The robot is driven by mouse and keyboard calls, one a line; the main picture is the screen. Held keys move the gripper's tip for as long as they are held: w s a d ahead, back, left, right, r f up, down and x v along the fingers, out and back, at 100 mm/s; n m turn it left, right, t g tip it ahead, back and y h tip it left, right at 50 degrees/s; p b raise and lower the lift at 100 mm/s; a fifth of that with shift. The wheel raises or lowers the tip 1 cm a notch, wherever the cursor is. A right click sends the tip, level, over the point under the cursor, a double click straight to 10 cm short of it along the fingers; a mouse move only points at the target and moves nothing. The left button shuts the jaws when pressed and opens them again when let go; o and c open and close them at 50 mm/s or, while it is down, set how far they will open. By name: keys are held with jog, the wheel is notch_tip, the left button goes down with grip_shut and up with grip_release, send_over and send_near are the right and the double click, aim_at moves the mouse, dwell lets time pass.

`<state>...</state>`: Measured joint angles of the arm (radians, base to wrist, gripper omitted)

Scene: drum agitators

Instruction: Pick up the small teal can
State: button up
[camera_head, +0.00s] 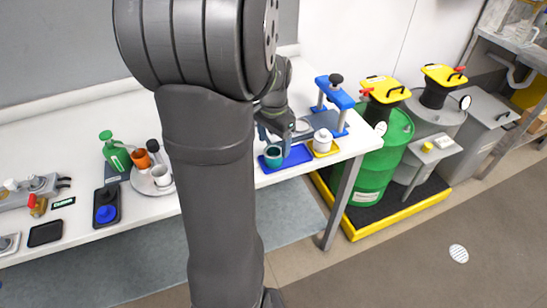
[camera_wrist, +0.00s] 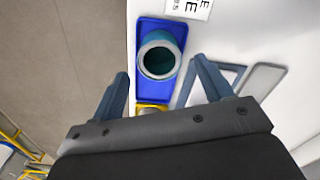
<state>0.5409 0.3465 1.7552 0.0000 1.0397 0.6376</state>
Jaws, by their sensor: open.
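The small teal can (camera_head: 272,157) stands on a blue tray (camera_head: 293,159) near the front edge of the white bench. In the wrist view the can (camera_wrist: 159,54) shows from above with a pale rim and a dark teal inside, on the blue tray (camera_wrist: 150,94). My gripper (camera_head: 284,140) is just above and beside the can in the head view. In the wrist view my gripper (camera_wrist: 163,78) has its fingers spread wide, with the can ahead of and between the tips. Nothing is between the fingers' grip surfaces that I can see touching them.
A white lidded jar (camera_head: 322,139) stands on a yellow tray (camera_head: 333,149) to the right of the blue tray. A blue press (camera_head: 336,95) is behind it. A green drum (camera_head: 378,160) stands beyond the bench's right end. A plate with cups (camera_head: 147,183) is left, partly behind my arm.

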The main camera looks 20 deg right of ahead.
aim_at(274, 152)
notch_tip(274, 152, down, 5)
jog(key=shift+r, duration=0.2)
jog(key=shift+c, duration=0.2)
jog(key=c, duration=1)
jog(key=shift+r, duration=0.15)
